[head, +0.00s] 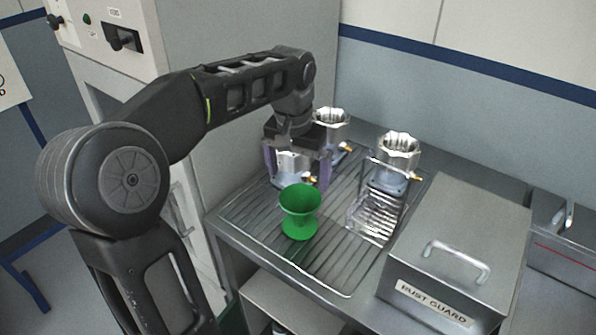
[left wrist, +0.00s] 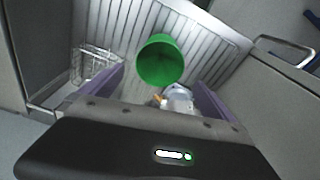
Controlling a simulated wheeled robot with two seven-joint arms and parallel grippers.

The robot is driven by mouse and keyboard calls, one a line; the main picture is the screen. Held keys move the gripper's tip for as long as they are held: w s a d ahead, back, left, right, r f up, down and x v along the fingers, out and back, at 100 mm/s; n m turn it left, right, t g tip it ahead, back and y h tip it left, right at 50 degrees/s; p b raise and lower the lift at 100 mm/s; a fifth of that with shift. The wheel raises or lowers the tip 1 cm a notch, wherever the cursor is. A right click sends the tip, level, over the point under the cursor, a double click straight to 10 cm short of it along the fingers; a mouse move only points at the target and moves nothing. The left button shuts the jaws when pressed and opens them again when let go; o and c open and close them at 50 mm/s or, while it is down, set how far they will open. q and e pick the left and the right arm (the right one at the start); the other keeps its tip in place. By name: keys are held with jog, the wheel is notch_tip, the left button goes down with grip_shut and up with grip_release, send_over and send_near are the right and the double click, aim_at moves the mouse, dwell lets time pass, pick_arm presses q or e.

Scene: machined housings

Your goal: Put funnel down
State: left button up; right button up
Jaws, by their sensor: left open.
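A green funnel (head: 300,211) stands upright on the ribbed metal tray (head: 255,222), near its left front part. My left gripper (head: 297,178) is just behind the funnel, fingers pointing down and apart. In the left wrist view the funnel (left wrist: 160,61) shows beyond the two purple fingers (left wrist: 163,98), with nothing held between their tips. A machined housing (head: 292,165) shows between and behind the fingers, partly hidden by them. My right gripper is not in view.
A wire rack (head: 372,218) is right of the funnel. A grey box marked "RUST GUARD" (head: 470,240) with a handle blocks the right side. The tray front is clear.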

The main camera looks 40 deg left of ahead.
aim_at(301, 199)
pick_arm(q)
jog(key=shift+f, duration=0.15)
jog(key=shift+f+n+b, duration=0.3)
jog(key=shift+b, duration=0.05)
jog(key=f+n+b, duration=0.1)
jog(key=f+n+y+b, duration=0.1)
jog(key=n, duration=0.1)
jog(key=d+f+n+t+y+b, duration=0.1)
jog(key=n+b, duration=0.1)
jog(key=shift+s+f, duration=0.15)
jog(key=shift+f, duration=0.25)
jog(key=shift+f+n+y, duration=0.1)
jog(key=shift+n+y, duration=0.2)
jog(key=shift+n, duration=0.2)
jog(key=shift+d+n+y+b, duration=0.2)
jog(key=shift+n+y+b, duration=0.1)
jog(key=shift+n, duration=0.2)
jog(key=shift+x, duration=1.3)
